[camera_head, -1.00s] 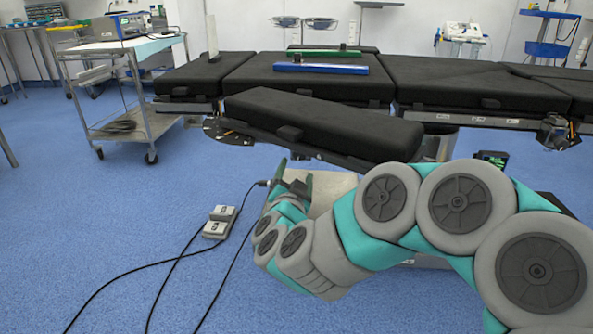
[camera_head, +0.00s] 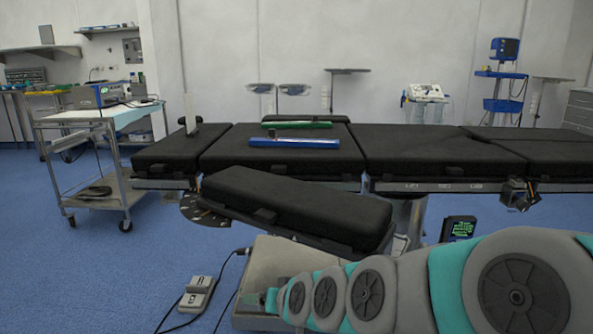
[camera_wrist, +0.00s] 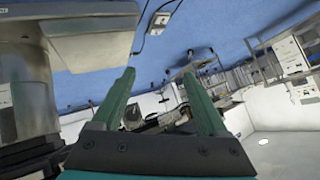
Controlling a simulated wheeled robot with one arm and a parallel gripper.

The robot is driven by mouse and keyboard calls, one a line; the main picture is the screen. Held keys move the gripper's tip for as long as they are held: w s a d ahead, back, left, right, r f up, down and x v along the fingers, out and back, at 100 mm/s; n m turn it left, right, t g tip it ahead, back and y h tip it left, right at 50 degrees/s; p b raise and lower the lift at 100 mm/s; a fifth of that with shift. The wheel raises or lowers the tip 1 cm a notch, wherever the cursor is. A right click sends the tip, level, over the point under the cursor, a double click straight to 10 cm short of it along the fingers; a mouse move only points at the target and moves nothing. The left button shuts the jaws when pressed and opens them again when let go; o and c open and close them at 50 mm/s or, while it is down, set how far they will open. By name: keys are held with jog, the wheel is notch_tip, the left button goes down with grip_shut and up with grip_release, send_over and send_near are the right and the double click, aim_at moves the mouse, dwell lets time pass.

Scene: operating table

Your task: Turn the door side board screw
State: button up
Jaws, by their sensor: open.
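The operating table (camera_head: 415,150) has black pads and spans the middle of the head view. A separate black padded side board (camera_head: 295,210) hangs tilted along its front, lower at the right. A dark bracket with small knobs (camera_head: 197,210) shows at the board's left end, and another dark fitting (camera_head: 515,195) sits on the table's rail at the right. I cannot tell which part is the screw. My gripper (camera_wrist: 160,85) shows two green fingers spread apart with nothing between them. In the head view, it is low by the table's base (camera_head: 258,262), below the board and clear of it.
A two-shelf metal trolley (camera_head: 88,115) stands at the left. A blue bar (camera_head: 295,142) and a green bar (camera_head: 297,124) lie on the table. Floor at the left is mostly free.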

jog(key=s+d+g+h+p, duration=0.1)
jog(key=s+d+g+h, duration=0.2)
jog(key=s+d, duration=0.7)
jog(key=s+d+f+m+g+h+p, duration=0.1)
jog(key=s+d+g, duration=0.6)
jog(key=s, duration=1.1)
jog(key=d+h+p, duration=0.1)
jog(key=d, duration=0.3)
jog(key=shift+s+f+h, duration=0.3)
jog(key=shift+s+h, duration=0.1)
